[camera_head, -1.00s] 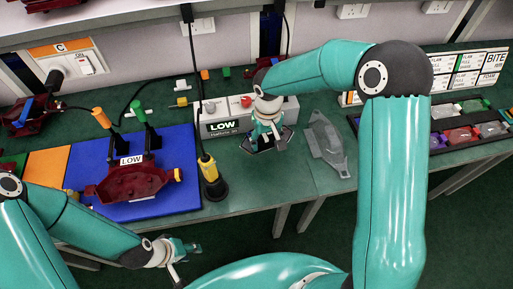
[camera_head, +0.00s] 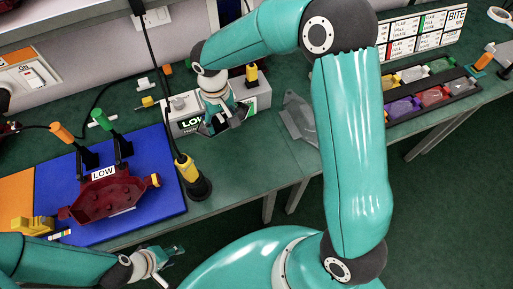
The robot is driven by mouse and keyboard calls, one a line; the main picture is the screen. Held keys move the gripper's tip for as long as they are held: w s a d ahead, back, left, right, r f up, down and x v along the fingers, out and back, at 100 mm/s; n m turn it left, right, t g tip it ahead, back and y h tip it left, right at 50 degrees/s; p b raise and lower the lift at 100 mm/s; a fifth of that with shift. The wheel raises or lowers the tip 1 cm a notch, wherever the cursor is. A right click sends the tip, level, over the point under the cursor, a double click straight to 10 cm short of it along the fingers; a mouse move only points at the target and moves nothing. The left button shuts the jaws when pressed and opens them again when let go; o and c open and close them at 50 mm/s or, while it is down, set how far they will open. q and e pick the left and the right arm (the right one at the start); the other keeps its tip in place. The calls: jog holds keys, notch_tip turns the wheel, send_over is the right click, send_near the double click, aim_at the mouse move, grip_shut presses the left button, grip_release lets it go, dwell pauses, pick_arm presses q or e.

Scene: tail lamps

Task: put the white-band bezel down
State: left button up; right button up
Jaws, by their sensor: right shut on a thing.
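My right gripper (camera_head: 222,122) is shut on a dark, thin piece, taken to be the white-band bezel. The gripper hides most of it, and no white band can be made out. Whether the piece touches the bench is unclear. My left gripper (camera_head: 172,266) looks open and empty, low in the view, in front of the bench edge.
A dark red lamp housing (camera_head: 103,197) lies on a blue mat (camera_head: 160,184). A black-and-yellow tool (camera_head: 191,177) stands beside it. A grey shell (camera_head: 299,117) lies right of my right gripper. A divided tray (camera_head: 425,93) holds coloured lenses. Some green bench is clear in front.

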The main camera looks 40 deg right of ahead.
notch_tip(320, 180, up, 3)
jog(key=s+d+m+b, duration=0.1)
jog(key=s+b, duration=0.1)
jog(key=b, duration=0.2)
notch_tip(320, 180, up, 4)
jog(key=m+b, duration=0.1)
jog(key=b, duration=0.3)
send_over(244, 160)
pick_arm(q)
notch_tip(244, 160, down, 11)
jog(key=b, duration=0.1)
pick_arm(e)
notch_tip(244, 160, down, 19)
jog(key=shift+w+f, duration=0.1)
jog(key=shift+f, duration=0.1)
jog(key=shift+f+b, duration=0.1)
jog(key=shift+b, duration=0.3)
jog(key=o, duration=1.3)
pick_arm(q)
jog(key=shift+f, duration=0.1)
